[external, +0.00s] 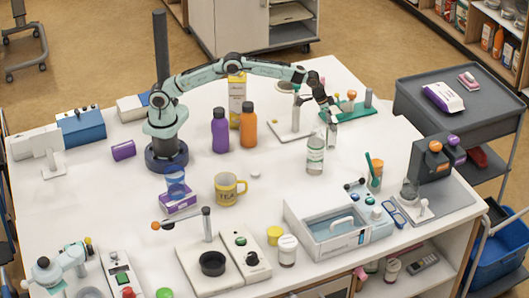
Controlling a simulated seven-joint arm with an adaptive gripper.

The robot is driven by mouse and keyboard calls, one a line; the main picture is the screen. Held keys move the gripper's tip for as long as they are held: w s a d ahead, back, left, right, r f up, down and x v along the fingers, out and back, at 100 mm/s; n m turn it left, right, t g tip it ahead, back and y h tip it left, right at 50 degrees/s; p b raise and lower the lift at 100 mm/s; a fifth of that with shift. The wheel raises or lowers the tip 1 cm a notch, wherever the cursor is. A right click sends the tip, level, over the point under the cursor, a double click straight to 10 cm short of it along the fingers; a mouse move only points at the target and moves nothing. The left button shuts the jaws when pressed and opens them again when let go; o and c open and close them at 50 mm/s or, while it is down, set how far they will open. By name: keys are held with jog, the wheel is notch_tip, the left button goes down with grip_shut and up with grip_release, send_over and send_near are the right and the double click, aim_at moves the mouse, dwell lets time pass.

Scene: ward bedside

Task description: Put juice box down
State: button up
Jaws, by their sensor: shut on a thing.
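A tall yellow and white carton (237,98), which looks like a juice box, stands upright on the white table behind the orange bottle, with my arm passing across its upper part. My gripper (331,116) is well to the right of this carton and points down. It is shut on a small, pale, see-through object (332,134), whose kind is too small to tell. This object is just right of a clear labelled bottle (315,157); whether they touch, or whether it meets the table, I cannot tell.
Purple (220,132) and orange (248,128) bottles stand by the carton. A stand on a white base (290,132) and a green rack (350,110) are near my gripper.

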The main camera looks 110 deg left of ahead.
jog(key=shift+s+x, duration=0.15)
jog(key=shift+x, duration=0.75)
jog(key=shift+s+x, duration=0.2)
jog(key=shift+x, duration=0.7)
jog(key=shift+d+f, duration=0.2)
jog(key=shift+f, duration=0.1)
jog(key=o, duration=1.2)
jog(key=shift+o, duration=0.2)
